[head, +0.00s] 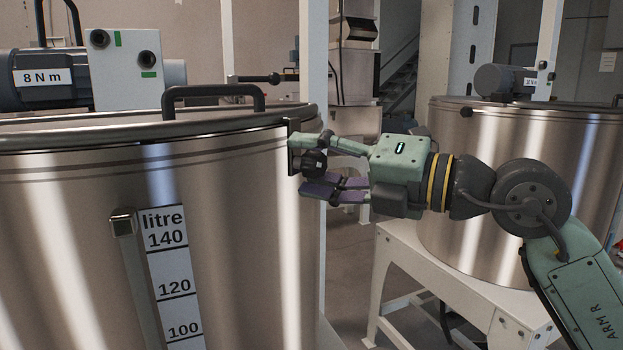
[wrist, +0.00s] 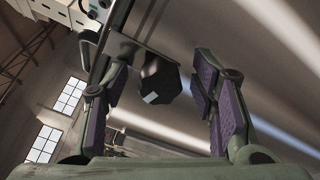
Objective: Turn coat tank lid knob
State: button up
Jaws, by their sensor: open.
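The coat tank (head: 230,220) is a large steel vessel with a litre scale on its front, filling the left of the head view. A black lid knob (head: 314,163) sits on a dark bracket at the tank's right rim. My gripper (head: 312,166) is open around the knob, one finger above it and the purple-padded fingers below. In the wrist view the dark faceted knob (wrist: 160,80) lies between my two open fingers (wrist: 165,95), with a gap to the right pads. Whether the left finger touches it I cannot tell.
A black lid handle (head: 213,92) and a motor marked 8 Nm (head: 40,80) stand on the tank. A black-tipped lever (head: 258,78) is behind the handle. A second steel tank (head: 480,190) on a white stand (head: 440,275) is behind my arm.

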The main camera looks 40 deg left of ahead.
jog(key=n+b, duration=0.1)
jog(key=n, duration=0.2)
jog(key=shift+f+b, duration=0.15)
jog(key=shift+b, duration=0.15)
jog(key=n+b, duration=0.1)
jog(key=n, duration=0.2)
jog(key=n+b, duration=0.1)
jog(key=n, duration=0.5)
jog(key=shift+r, duration=0.2)
jog(key=shift+c, duration=0.6)
grip_shut()
